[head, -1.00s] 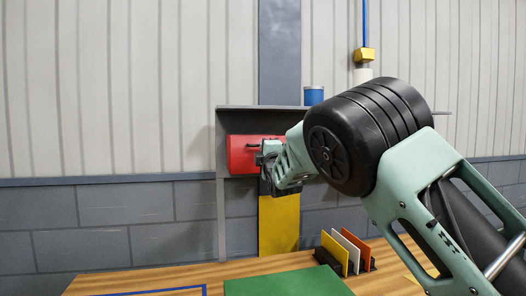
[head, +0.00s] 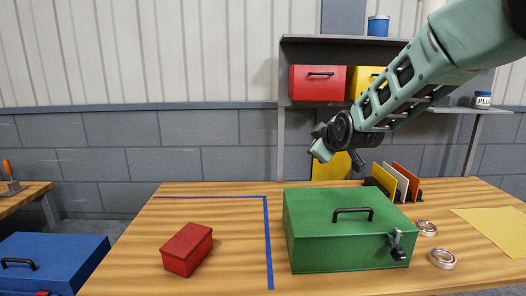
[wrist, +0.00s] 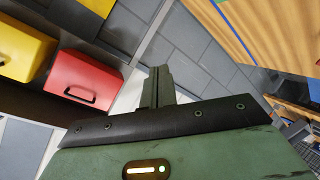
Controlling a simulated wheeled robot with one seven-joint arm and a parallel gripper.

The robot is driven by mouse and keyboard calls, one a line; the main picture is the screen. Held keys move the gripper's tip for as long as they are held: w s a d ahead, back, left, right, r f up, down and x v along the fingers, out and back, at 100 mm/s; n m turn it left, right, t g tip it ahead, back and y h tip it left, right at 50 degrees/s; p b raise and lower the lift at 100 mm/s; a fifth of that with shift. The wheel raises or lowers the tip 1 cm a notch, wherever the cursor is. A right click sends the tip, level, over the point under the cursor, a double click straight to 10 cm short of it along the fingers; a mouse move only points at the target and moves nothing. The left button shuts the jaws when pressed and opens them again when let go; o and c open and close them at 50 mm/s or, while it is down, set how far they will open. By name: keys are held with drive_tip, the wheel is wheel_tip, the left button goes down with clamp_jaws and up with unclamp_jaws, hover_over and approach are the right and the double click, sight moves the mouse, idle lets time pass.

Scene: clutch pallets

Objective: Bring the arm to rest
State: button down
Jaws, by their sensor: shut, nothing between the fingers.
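My arm reaches in from the upper right of the head view, above the wooden workbench (head: 225,220). My gripper (head: 320,150) hangs in the air above and behind the green box (head: 325,235), in front of the grey wall, touching nothing. In the wrist view my gripper's fingers (wrist: 157,85) are together with nothing between them. The wrist view is tilted.
A small red box (head: 187,248), upright coloured cards (head: 397,180) and tape rolls (head: 443,258) are on the bench. A blue box (head: 50,262) stands at left.

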drive_tip(key=s+a+f+m+g+y, duration=0.1)
drive_tip(key=s+a+f+g, duration=0.15)
drive_tip(key=s, duration=0.55)
drive_tip(key=s+a+f+g, duration=0.2)
drive_tip(key=s+a+f, duration=0.1)
drive_tip(key=s, duration=0.4)
drive_tip(key=s+a+f+m+g+y, duration=0.1)
drive_tip(key=s+a+f+g, duration=0.15)
drive_tip(key=s, duration=0.55)
drive_tip(key=s+d+f+g+h, duration=0.1)
drive_tip(key=s+d+f+g, duration=0.1)
drive_tip(key=s, duration=0.9)
drive_tip(key=s+d+f+m+g+h, duration=0.1)
drive_tip(key=s+d+f+g+h, duration=0.1)
drive_tip(key=s, duration=1)
drive_tip(key=shift+d+f+g, duration=0.55)
drive_tip(key=shift+d+g, duration=0.05)
drive_tip(key=shift+g, duration=0.3)
